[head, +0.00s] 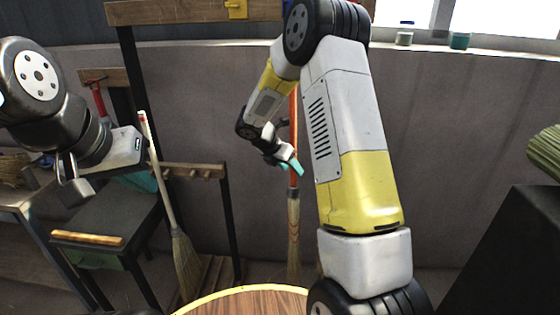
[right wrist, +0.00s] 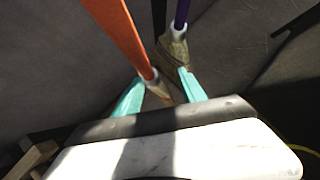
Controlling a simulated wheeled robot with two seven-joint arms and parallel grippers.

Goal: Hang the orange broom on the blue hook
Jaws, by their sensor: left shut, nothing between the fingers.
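The orange broom (head: 294,110) hangs or stands upright against the wall, its bristles (head: 293,235) low down. My right gripper (head: 290,163) is open beside its lower handle in the head view. In the right wrist view, the orange handle (right wrist: 122,32) runs down toward the gap between the spread teal fingers (right wrist: 160,92); I cannot tell whether it lies fully between them. A small blue patch (head: 287,4) on the top rail, probably the blue hook, is mostly hidden by my right arm. My left gripper (head: 72,183) is shut and empty, away at the left.
A wooden rail (head: 160,12) with a yellow hook (head: 236,9) runs along the top. A purple-handled broom (right wrist: 181,16) is close to the orange one. Another broom (head: 165,190) leans at the left by a dark side table (head: 110,215). A round wooden table (head: 245,302) is in front.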

